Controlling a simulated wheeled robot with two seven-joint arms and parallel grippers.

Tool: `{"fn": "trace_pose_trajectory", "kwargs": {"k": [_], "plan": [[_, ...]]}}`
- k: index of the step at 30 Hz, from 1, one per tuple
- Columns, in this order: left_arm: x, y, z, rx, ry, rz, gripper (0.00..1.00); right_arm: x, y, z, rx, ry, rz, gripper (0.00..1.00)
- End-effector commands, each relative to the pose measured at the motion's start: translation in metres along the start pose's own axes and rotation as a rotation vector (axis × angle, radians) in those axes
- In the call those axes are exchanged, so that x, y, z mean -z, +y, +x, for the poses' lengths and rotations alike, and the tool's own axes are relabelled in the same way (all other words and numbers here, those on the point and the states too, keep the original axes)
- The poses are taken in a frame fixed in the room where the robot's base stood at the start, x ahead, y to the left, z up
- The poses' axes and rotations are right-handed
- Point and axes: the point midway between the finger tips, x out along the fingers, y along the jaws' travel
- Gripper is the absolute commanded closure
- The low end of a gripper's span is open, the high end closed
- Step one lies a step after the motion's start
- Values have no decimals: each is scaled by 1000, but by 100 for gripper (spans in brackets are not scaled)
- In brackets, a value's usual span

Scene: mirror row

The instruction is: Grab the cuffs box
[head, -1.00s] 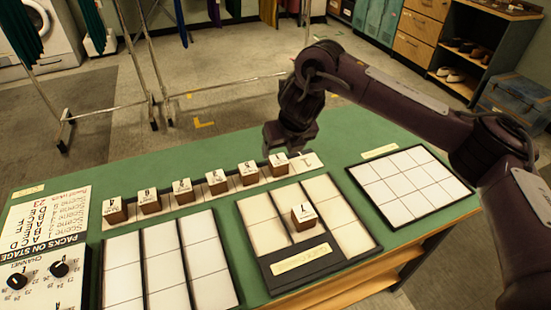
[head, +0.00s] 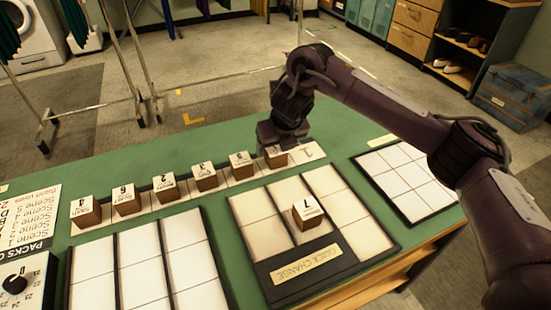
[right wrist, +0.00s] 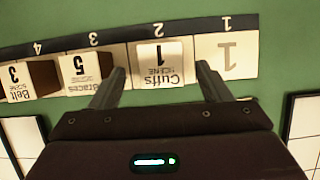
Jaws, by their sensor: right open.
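The cuffs box (head: 275,157) is a small wooden block with a white top. It stands in the row strip in the space marked 2, beside the empty space marked 1. In the right wrist view the cuffs box (right wrist: 160,60) shows its label, "Cuffs" and a large 1. My right gripper (head: 275,143) is open just above and behind it in the head view. In the right wrist view the right gripper's fingertips (right wrist: 161,72) lie on either side of the box; it is not gripped. My left gripper is not in view.
The braces box (right wrist: 80,66) stands close beside the cuffs box, near one finger. More boxes continue along the row. Another gridded tray (head: 410,180) on the right is empty.

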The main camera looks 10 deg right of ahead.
Motion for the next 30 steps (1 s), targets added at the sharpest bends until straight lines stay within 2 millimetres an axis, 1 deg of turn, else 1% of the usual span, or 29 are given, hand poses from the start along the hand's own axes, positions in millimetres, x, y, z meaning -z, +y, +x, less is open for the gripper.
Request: {"fn": "trace_pose_trajectory", "kwargs": {"k": [1,3,7,10,15,16,27,30], "plan": [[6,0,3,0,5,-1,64,3,0,13,-2,5,4,29],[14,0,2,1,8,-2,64,4,-1,24,0,6,4,29],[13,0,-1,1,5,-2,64,2,-1,35,0,3,2,29],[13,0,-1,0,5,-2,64,1,-1,39,0,1,1,29],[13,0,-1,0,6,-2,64,1,-1,39,0,1,1,29],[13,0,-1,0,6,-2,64,1,-1,39,0,1,1,30],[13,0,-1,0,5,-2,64,1,-1,39,0,1,1,79],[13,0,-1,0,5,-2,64,1,-1,39,0,0,1,79]]}}
